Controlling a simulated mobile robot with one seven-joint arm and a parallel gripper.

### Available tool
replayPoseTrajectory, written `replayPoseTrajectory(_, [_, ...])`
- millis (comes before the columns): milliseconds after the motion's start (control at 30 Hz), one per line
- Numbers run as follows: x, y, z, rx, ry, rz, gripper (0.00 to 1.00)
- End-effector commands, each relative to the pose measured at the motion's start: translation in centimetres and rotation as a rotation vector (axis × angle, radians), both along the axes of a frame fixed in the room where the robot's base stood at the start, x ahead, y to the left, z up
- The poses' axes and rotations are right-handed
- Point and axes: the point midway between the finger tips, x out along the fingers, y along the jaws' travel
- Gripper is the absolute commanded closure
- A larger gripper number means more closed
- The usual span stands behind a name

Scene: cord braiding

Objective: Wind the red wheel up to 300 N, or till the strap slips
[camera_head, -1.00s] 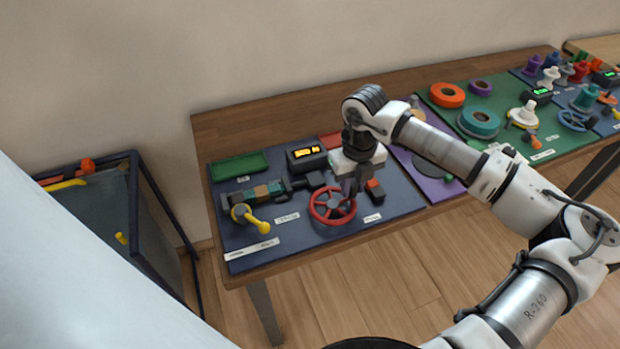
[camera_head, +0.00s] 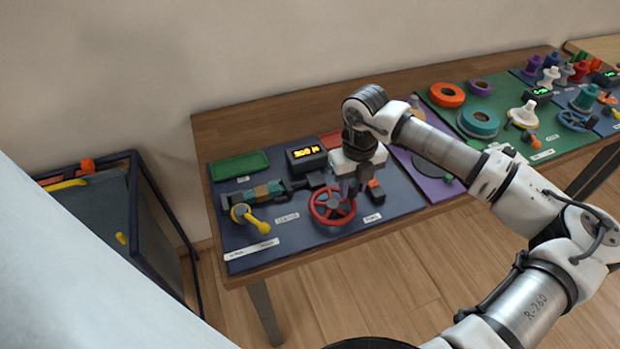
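The red wheel (camera_head: 331,223) lies on the dark blue mat near the table's front edge. My gripper (camera_head: 350,191) points down at the wheel's upper right rim and hides part of it. Its fingers are small and dark, and I cannot tell whether they are closed on the rim or a knob. Left of the wheel, the strap (camera_head: 262,191), in teal and brown bands, lies along a dark clamp fixture. Behind it, a black display (camera_head: 307,157) shows amber digits that look like 300 N, but they are too small to be sure.
A yellow-handled lever (camera_head: 257,224) stands left of the wheel. A green tray (camera_head: 239,166) lies at the back left. A dark block with an orange-red top (camera_head: 375,190) sits close right of my gripper. Spools and rings (camera_head: 447,95) fill the mats further right.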

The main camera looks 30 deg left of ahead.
Motion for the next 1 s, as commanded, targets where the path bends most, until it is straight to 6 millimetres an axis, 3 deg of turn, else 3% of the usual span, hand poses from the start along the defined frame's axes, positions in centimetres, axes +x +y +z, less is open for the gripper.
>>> replayPoseTrajectory(33, [0.0, 0.0, 0.0, 0.0, 0.0, 0.0, 0.62])
replayPoseTrajectory(100, [0.0, 0.0, 0.0, 0.0, 0.0, 0.0, 0.53])
replayPoseTrajectory(467, [0.0, 0.1, 0.4, 0.002, -0.001, 0.001, 0.52])
replayPoseTrajectory(667, [0.1, 0.0, 3.5, 0.001, -0.005, 0.001, 0.52])
replayPoseTrajectory(1000, [0.0, 0.0, 11.0, 0.0, -0.004, -0.001, 0.52])
